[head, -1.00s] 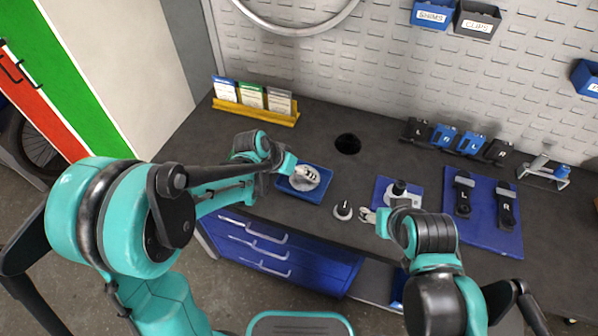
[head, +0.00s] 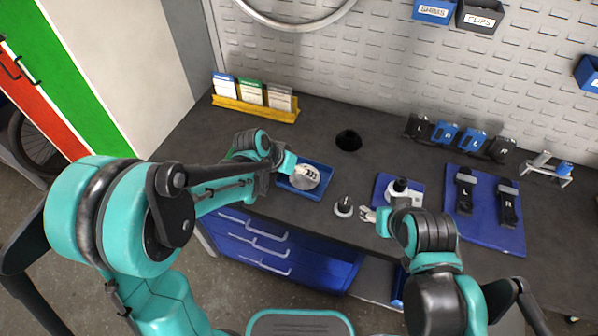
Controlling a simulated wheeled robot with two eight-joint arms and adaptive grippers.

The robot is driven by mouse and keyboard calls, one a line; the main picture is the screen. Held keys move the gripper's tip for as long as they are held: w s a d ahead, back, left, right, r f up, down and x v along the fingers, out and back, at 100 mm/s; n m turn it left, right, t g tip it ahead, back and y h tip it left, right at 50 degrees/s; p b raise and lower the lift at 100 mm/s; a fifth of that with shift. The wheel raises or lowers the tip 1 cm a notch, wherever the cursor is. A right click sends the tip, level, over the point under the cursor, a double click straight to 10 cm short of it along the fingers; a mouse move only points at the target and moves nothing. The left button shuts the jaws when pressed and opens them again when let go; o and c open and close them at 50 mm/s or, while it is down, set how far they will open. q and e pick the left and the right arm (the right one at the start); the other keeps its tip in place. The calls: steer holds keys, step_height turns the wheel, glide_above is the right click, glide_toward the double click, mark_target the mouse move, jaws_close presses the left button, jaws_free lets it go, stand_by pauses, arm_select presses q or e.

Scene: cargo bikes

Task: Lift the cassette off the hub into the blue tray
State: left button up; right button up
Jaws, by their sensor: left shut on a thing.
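The blue tray (head: 318,190) lies on the dark bench left of centre. The cassette (head: 304,180), a grey round stepped disc, is inside the tray's outline. My left gripper (head: 304,170) is over the tray and shut on the cassette, partly covering it. I cannot tell whether the cassette touches the tray floor.
A small blue mat (head: 383,188) with a dark and white part is behind my right gripper. A larger blue mat (head: 478,238) holds two dark pieces marked L and R. A yellow card rack (head: 255,108) and a round hole (head: 348,141) are behind the tray.

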arm_select(q)
steer(key=shift+f+b, duration=0.4)
steer(key=shift+f, duration=0.05)
stand_by(0.5)
steer(key=o, duration=1.9)
steer(key=shift+o, duration=0.2)
steer(key=shift+r, duration=0.1)
steer(key=v, duration=1.2)
steer(key=s+a+n+t+y, duration=0.3)
steer(key=s+a+n+y, duration=0.1)
steer(key=s+a, duration=0.7)
steer(key=s+y, duration=0.1)
steer(key=s, duration=0.2)
steer(key=shift+s+r+n, duration=0.15)
steer(key=shift+s+n, duration=0.05)
steer(key=shift+n, duration=0.1)
